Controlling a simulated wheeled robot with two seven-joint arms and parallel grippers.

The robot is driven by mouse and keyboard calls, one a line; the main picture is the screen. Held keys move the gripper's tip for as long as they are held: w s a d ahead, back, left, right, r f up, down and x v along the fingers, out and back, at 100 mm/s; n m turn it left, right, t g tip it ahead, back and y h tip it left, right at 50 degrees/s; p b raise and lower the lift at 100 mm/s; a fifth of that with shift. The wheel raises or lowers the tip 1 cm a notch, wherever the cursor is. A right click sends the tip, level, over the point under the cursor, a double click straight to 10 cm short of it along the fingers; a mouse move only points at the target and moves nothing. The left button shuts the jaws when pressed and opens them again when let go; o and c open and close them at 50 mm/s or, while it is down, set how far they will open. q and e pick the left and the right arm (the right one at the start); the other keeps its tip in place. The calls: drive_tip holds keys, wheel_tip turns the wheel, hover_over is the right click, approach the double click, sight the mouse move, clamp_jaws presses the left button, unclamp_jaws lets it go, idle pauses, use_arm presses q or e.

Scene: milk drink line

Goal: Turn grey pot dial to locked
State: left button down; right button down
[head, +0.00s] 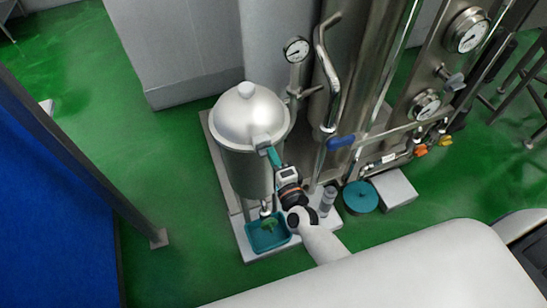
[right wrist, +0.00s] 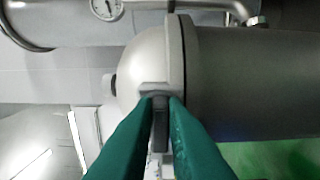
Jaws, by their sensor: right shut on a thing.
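The grey pot (head: 248,172) stands upright on a low plinth, its domed lid (head: 247,112) on top. It fills much of the right wrist view (right wrist: 245,85), turned sideways, with the lid (right wrist: 145,62) to the left. At the rim between lid and body is a light grey mount with the dark grey dial (right wrist: 161,125). My right gripper (head: 269,154) reaches the rim from the front. Its teal fingers are shut on the dial, one on each side. The fingers partly hide the dial, and I cannot read any lock marking. My left gripper is not in view.
A teal tray (head: 268,233) sits below the pot's outlet on the pale plinth (head: 236,213). Steel pipes, a gauge (head: 297,50) and a blue-handled valve (head: 341,142) stand close to the right. Green floor (head: 180,190) is clear to the left.

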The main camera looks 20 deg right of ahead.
drive_tip(key=shift+f, duration=0.1)
idle(0.3)
drive_tip(key=c, duration=1.5)
unclamp_jaws()
drive_tip(key=shift+o, duration=0.2)
drive_tip(key=s+b, duration=0.2)
drive_tip(key=s, duration=1)
drive_tip(key=shift+d, duration=0.2)
